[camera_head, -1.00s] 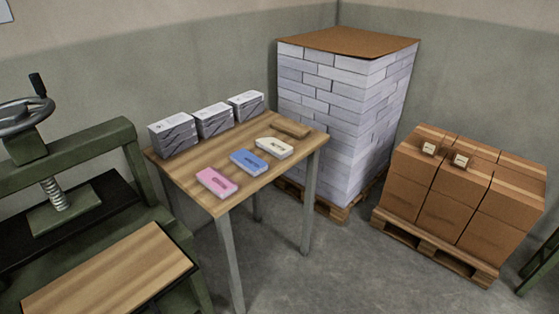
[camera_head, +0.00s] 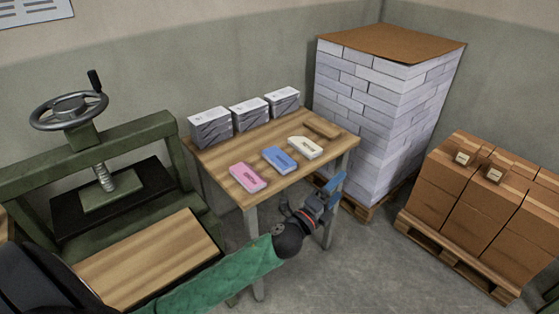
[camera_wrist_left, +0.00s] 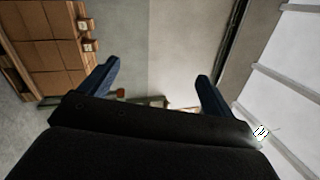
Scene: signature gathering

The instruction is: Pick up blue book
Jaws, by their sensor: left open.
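The blue book (camera_head: 279,160) lies flat on the wooden table (camera_head: 213,160), between a pink book (camera_head: 247,177) and a cream book (camera_head: 305,147). My left gripper (camera_head: 334,183) is in front of the table's right front corner, to the right of the blue book and apart from it. It is open and empty. In the left wrist view its two blue fingers (camera_wrist_left: 153,80) stand wide apart with nothing between them, and no book shows there. My right gripper is not in view.
Several grey-white boxes or stacks (camera_head: 249,115) stand along the table's back edge. A brown block (camera_head: 322,129) lies at its right. A green screw press (camera_head: 100,185) stands at left. A tall paper stack (camera_head: 385,105) and a pallet of cartons (camera_head: 470,215) stand at right.

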